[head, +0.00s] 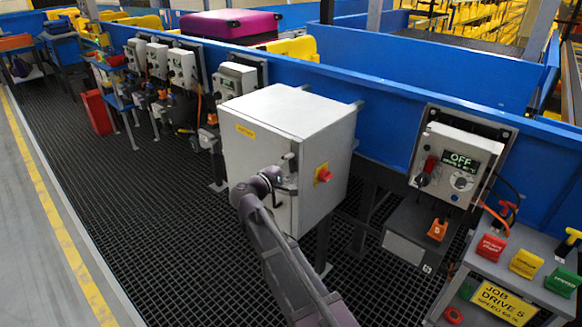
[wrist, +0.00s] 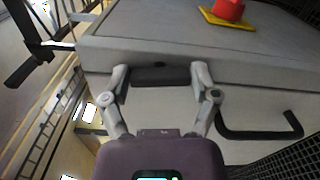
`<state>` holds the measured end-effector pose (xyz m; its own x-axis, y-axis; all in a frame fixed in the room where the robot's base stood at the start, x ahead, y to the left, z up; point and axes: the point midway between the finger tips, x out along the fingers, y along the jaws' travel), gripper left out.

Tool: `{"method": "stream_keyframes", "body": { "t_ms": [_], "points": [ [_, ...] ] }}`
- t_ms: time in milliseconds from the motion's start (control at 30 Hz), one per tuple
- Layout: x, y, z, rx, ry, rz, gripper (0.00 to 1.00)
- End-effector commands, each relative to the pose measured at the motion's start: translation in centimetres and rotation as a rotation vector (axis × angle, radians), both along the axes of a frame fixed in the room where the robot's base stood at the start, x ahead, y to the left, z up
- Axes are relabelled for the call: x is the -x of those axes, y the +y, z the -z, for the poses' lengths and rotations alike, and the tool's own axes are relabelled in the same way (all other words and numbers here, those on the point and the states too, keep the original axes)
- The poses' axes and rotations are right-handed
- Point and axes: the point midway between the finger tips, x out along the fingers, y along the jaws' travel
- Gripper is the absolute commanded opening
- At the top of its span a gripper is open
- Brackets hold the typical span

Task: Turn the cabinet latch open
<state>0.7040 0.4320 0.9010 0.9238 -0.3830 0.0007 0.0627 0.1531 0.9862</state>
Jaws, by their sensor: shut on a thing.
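The grey cabinet (head: 240,165) stands on legs in front of the blue conveyor wall, its door facing left with a yellow label near the top. My gripper (head: 285,172) is at the door's right edge, and the arm hides part of the door there. In the wrist view my gripper (wrist: 160,78) has its two fingers at the ends of the dark latch (wrist: 160,76), shut on it. The latch lies crosswise between the fingertips. In the head view the latch is too small and covered to make out. A black door handle (wrist: 262,132) is right of the fingers.
A red knob on a yellow plate (head: 323,173) is on the cabinet's right side. A control box reading OFF (head: 458,160) hangs further right, above a desk with coloured tags (head: 525,263). Several similar boxes line the wall at left. The dark grating floor (head: 130,230) at left is clear.

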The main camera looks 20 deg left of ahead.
Motion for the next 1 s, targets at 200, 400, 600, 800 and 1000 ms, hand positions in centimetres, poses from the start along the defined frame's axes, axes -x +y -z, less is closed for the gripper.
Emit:
{"method": "stream_keyframes", "body": {
  "t_ms": [200,400,600,800,1000],
  "points": [
    [-0.08,-0.1,0.04,-0.112,-0.046,0.001,0.29],
    [-0.08,-0.1,0.06,-0.16,-0.066,0.001,0.29],
    [-0.09,-0.1,0.06,-0.169,-0.07,0.001,0.29],
    [-0.09,-0.1,0.06,-0.169,-0.07,0.002,0.29],
    [-0.07,-0.07,0.06,-0.168,-0.07,0.001,1.0]
  ]
}}
